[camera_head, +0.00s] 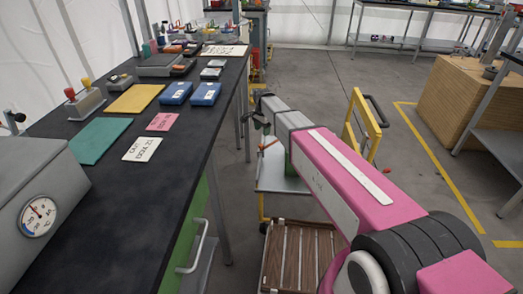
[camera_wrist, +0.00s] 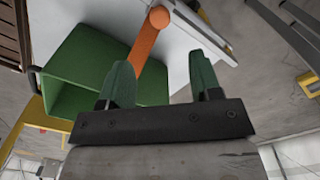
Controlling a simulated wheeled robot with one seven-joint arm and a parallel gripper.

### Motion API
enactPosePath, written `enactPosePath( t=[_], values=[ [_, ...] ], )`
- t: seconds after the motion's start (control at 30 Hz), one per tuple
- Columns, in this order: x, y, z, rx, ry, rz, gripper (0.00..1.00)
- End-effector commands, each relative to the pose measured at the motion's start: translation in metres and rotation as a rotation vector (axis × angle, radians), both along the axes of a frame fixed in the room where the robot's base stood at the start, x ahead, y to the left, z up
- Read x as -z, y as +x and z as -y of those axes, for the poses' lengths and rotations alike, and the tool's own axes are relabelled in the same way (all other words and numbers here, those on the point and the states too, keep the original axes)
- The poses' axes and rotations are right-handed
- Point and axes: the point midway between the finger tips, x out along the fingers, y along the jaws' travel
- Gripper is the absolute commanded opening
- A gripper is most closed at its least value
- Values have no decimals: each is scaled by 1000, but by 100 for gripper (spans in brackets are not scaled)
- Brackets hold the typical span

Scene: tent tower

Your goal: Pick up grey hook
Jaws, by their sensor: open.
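My gripper (camera_head: 262,108) reaches out over the white top of a cart (camera_head: 272,178) to the right of the long workbench. In the wrist view, its two green fingers (camera_wrist: 160,58) stand wide apart with nothing clasped between them. An orange arm-like piece with a round end (camera_wrist: 157,18) lies beyond the fingers, its lower part hidden behind the left finger. A green open bin (camera_wrist: 75,75) is beside it to the left. I cannot make out a grey hook for certain in either view.
The dark workbench (camera_head: 150,178) carries blue boxes (camera_head: 205,94), a yellow mat (camera_head: 134,99), a teal mat (camera_head: 98,140) and a grey dial instrument (camera_head: 40,195). The cart has a yellow frame (camera_head: 362,125).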

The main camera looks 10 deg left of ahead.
Motion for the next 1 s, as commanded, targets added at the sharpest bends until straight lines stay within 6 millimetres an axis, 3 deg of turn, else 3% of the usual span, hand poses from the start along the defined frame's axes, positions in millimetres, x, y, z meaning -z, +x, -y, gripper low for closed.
enactPosePath(
  t=[0.3, 0.57, 0.83, 1.0],
  values=[
    [44, 0, -1, -1, -1, -1, 58],
    [61, -1, -3, -1, -1, -1, 58],
    [97, -4, -7, -1, -1, -1, 58],
    [103, -4, -7, -1, 1, 1, 58]
  ],
)
